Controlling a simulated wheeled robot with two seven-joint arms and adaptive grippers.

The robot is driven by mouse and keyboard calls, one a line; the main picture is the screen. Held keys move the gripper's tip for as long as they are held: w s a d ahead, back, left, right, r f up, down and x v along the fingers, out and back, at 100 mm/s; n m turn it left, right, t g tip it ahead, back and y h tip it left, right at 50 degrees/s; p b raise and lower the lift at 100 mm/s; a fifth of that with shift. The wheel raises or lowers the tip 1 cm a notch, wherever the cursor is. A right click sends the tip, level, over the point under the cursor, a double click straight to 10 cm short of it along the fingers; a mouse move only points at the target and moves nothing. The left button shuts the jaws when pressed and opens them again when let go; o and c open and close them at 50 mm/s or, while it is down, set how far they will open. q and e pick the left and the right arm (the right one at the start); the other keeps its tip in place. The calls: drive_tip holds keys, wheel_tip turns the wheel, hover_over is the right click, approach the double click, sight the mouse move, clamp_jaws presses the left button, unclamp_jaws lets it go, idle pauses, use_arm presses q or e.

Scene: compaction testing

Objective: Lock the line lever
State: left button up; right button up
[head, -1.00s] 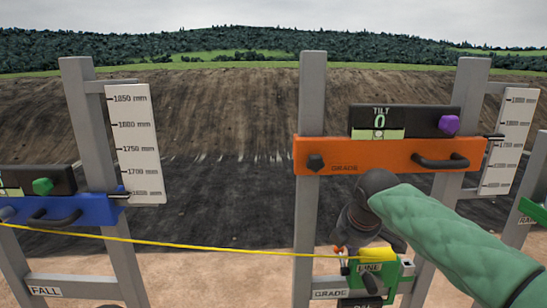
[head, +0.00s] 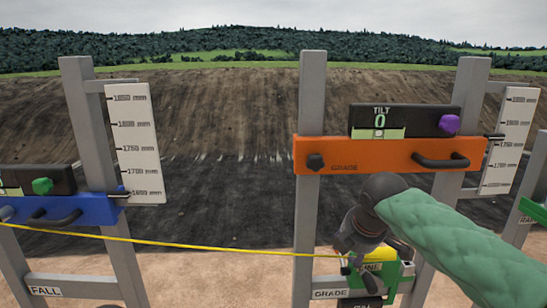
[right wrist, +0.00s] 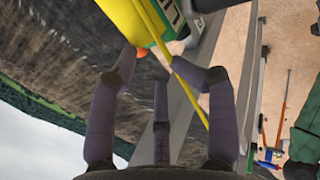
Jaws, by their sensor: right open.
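The green line unit (head: 407,270) with its yellow top (head: 380,254) and a partly covered LINE label is on the grade frame, low in the head view. A dark handle (head: 371,284) shows on its front; I cannot tell its lock state. My right gripper (head: 352,262) is just in front and left of the unit, pointing down. In the right wrist view the open right gripper (right wrist: 170,68) has its fingers near the yellow body (right wrist: 126,18) and a small orange tip (right wrist: 142,53). The yellow line (right wrist: 188,72) passes between the fingers. My left gripper is not in view.
An orange bar (head: 395,154) with a TILT display and black handle spans the grade posts above my right arm. A blue bar (head: 82,211) is on the fall frame at left. The taut yellow line (head: 180,246) crosses the open gap between the frames.

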drive_tip(key=shift+r, duration=0.1)
drive_tip(key=p+v, duration=0.3)
drive_tip(key=v, duration=0.3)
drive_tip(key=shift+p, duration=0.3)
